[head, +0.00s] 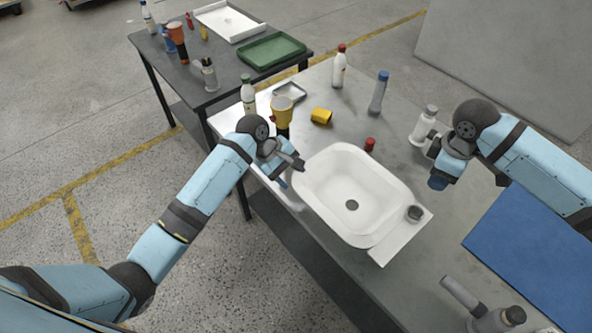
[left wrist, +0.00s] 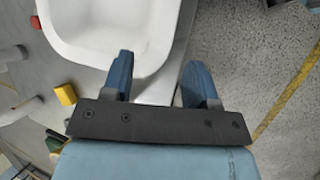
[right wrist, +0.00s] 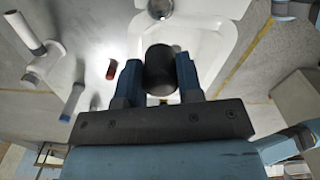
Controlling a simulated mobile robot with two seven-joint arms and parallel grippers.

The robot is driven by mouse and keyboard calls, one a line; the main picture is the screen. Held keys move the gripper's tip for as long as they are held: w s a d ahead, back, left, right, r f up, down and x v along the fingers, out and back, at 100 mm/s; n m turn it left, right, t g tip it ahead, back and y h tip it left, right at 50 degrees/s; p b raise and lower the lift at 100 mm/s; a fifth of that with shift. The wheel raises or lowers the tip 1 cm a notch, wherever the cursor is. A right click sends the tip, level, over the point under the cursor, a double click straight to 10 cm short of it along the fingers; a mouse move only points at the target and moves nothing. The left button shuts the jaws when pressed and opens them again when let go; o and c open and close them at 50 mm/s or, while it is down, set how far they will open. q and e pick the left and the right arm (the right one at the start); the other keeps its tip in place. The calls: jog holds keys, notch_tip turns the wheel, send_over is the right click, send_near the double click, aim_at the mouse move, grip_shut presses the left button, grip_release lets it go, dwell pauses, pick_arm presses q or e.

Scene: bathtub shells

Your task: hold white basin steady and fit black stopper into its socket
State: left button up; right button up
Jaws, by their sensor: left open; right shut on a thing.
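The white basin (head: 330,190) sits on the metal table, with a dark drain hole (head: 351,205) in its floor. A round metal-rimmed socket (head: 414,213) is on its right ledge and also shows in the right wrist view (right wrist: 160,8). My left gripper (head: 292,172) is open at the basin's left rim. In the left wrist view, the rim lies between the spread fingers (left wrist: 157,75); contact cannot be told. My right gripper (head: 438,182) is shut on the black stopper (right wrist: 160,68), apart from and beyond the socket. The stopper is largely hidden in the head view.
A blue panel (head: 530,255) is at the right. A grey fitting (head: 490,318) is at the front right. A dark side table (head: 220,75) holds trays.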

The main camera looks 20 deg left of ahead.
aim_at(307, 194)
pick_arm(q)
jog(key=x, duration=1.1)
grip_shut()
jog(key=shift+o, duration=1.2)
grip_release()
jog(key=c, duration=1)
jog(key=shift+o, duration=0.2)
